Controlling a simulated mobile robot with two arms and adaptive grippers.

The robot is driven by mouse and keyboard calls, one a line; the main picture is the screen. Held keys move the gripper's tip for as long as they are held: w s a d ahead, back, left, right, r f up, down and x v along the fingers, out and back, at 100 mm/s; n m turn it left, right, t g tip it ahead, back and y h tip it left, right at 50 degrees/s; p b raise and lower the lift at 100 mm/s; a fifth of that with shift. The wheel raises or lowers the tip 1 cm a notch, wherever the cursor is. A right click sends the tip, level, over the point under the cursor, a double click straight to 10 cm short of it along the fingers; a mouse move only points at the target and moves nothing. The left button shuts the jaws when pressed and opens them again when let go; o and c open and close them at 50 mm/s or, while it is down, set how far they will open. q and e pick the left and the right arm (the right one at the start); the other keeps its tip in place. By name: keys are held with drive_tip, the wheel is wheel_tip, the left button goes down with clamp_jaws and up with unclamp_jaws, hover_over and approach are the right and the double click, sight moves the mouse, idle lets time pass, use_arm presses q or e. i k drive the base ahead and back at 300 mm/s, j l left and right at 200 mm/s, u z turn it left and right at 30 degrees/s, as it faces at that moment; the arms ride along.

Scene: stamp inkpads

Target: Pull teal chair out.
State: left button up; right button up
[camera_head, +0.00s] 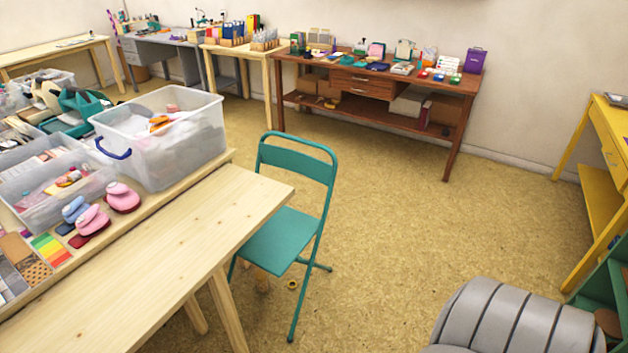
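The teal folding chair (283,240) stands upright beside the right end of the light wooden table (190,250). Its backrest (297,158) faces away from the table, towards the right and back. The front of its seat is close to the table edge, and part of the seat and legs is hidden behind the tabletop and table leg. I cannot tell whether the chair touches the table. Neither of my grippers is in view.
Open floor (400,230) lies right of and behind the chair. A grey ribbed rounded object (510,318) fills the lower right, near a green shelf (605,275). A yellow desk (600,150) stands at right, a brown desk (380,85) at the back. A clear bin (175,140) and stamps crowd the table.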

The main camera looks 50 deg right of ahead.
sight(279, 242)
drive_tip(key=z, duration=1.15)
drive_tip(key=i+l+z, duration=0.7)
drive_tip(key=i+z, duration=0.25)
drive_tip(key=i+l+z, duration=0.1)
drive_tip(key=i+z, duration=0.25)
drive_tip(key=i, duration=1.45)
drive_tip(key=i+u, duration=0.8)
drive_tip(key=u, duration=0.15)
drive_tip(key=i+l+u, duration=0.3)
drive_tip(key=u, duration=0.2)
